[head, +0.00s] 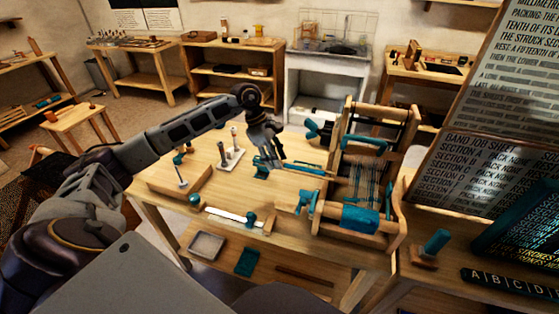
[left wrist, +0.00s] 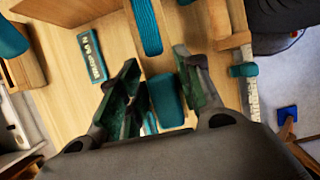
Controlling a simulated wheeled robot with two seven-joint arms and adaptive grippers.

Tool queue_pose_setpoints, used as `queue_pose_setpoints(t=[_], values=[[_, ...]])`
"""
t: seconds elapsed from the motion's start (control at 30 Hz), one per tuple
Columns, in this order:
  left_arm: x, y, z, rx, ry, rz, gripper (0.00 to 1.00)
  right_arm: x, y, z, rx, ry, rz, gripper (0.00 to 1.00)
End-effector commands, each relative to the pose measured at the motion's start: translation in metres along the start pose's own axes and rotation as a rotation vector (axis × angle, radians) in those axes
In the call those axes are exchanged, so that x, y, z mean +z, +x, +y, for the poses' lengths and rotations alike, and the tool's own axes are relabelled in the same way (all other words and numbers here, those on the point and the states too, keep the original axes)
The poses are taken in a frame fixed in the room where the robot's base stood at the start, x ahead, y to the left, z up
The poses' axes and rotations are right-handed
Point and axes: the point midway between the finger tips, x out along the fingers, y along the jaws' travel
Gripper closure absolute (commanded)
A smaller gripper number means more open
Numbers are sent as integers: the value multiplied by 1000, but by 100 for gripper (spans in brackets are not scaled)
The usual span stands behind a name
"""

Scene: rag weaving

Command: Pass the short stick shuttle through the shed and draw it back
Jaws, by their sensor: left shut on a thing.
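The loom (head: 346,215) stands on the table right of centre, a wooden frame with pale and teal warp threads (head: 366,183) and a teal roll of cloth (head: 360,219) at its front. My left gripper (head: 268,160) is left of the loom, above the table. It is shut on the short stick shuttle (head: 308,169), which is wound with teal and points right towards the loom's left side. In the left wrist view the teal-wound shuttle (left wrist: 147,27) runs up from between the fingers (left wrist: 160,85). Whether its tip is inside the shed cannot be told.
A white ruler (head: 228,215) lies near the table's front edge. A stand with upright pegs (head: 230,153) is left of the gripper. A small tray (head: 206,246) and a teal block (head: 246,261) are on the lower shelf. A lettered board (head: 500,150) stands at right.

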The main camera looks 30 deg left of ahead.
Motion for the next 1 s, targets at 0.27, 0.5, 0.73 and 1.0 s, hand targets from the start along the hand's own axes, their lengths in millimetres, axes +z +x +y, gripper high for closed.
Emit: queue_pose_setpoints(t=[0.27,0.5,0.73,1.0], values=[[0,-1,0,1,0,-1,100,-3,0,10,10,-3,5,60],[4,-9,0,1,0,-1,100,-4,-5,9,9,-3,6,60],[10,-23,0,1,0,-2,100,-5,-13,8,7,-3,5,60],[16,-38,0,1,0,-1,100,-6,-21,8,7,-3,5,60]])
